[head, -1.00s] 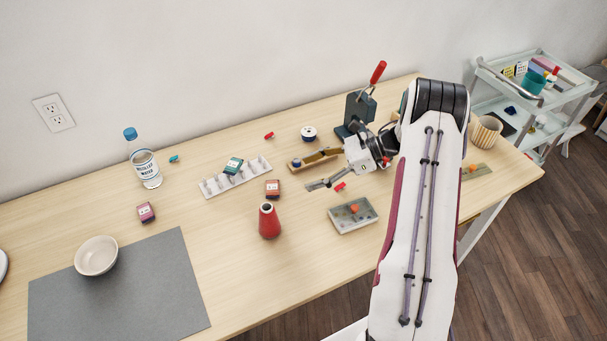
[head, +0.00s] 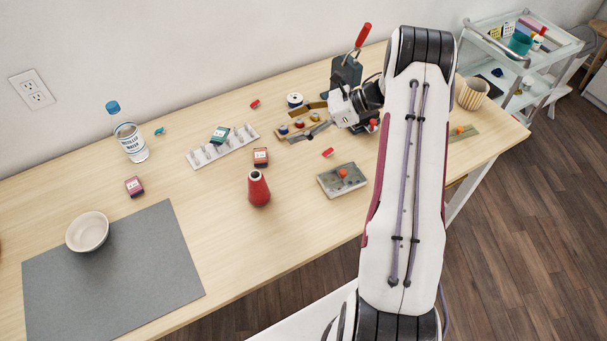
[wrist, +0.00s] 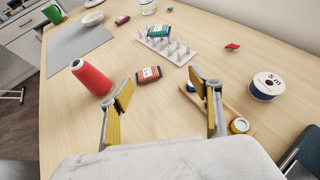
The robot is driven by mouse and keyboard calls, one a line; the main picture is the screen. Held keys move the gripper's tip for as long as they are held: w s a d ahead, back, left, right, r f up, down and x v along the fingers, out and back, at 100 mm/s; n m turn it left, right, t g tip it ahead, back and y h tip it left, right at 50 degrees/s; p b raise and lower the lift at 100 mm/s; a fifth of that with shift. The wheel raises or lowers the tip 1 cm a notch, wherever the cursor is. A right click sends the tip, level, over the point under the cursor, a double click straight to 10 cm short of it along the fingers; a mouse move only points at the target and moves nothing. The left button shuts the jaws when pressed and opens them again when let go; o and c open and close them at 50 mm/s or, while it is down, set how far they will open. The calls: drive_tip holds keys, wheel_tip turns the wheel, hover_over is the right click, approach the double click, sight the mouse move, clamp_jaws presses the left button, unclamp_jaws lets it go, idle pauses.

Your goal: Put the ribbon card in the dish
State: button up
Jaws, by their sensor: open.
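Several small label-wrapped cards or packets lie on the table, and I cannot tell for certain which is the ribbon card. A red-and-dark one (head: 260,157) lies behind the red cone; the wrist view shows it (wrist: 149,75) ahead of and between my fingers. A teal one (head: 219,135) rests on the pegged rack. A purple-pink one (head: 134,187) lies near the bottle. The dish, a whitish bowl (head: 88,232), stands on the grey mat, with its inside partly visible. My gripper (head: 306,118) is open and empty above the wooden tray; its spread fingers show in the wrist view (wrist: 160,95).
The red cone (head: 258,188) stands upright between my gripper and the dish. The white pegged rack (head: 205,156), bottle (head: 130,140), wooden bobbin tray (head: 283,139), spool (head: 295,100) and grey box (head: 340,180) stand around. The front middle of the table is clear.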

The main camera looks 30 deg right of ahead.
drive_tip(key=w+r+m+t+h, duration=0.3)
drive_tip(key=w+r+m, duration=0.25)
drive_tip(key=r, duration=0.45)
drive_tip(key=w+r+m+t+h, duration=0.3)
drive_tip(key=w+r+m+h, duration=0.15)
drive_tip(key=r+m, duration=0.4)
drive_tip(key=s+r+m+h, duration=0.5)
drive_tip(key=r+m, duration=0.6)
drive_tip(key=r, duration=0.3)
drive_tip(key=s+a+f+m+g, duration=0.2)
drive_tip(key=s+a+m, duration=0.3)
drive_tip(key=s, duration=0.8)
drive_tip(key=s+a+f+m+g+y, duration=0.1)
drive_tip(key=s+a+f+m+g, duration=0.1)
drive_tip(key=s+a+m, duration=0.4)
drive_tip(key=s+a+f+m+g, duration=0.2)
drive_tip(key=s+a+m, duration=0.4)
drive_tip(key=s+m, duration=0.6)
drive_tip(key=s+f, duration=0.1)
drive_tip(key=s, duration=0.7)
drive_tip(key=shift+s+f+g, duration=0.25)
drive_tip(key=shift+g, duration=0.05)
drive_tip(key=shift+a+y, duration=0.1)
drive_tip(key=shift+y, duration=0.15)
drive_tip(key=c, duration=0.5)
drive_tip(key=shift+o, duration=0.2)
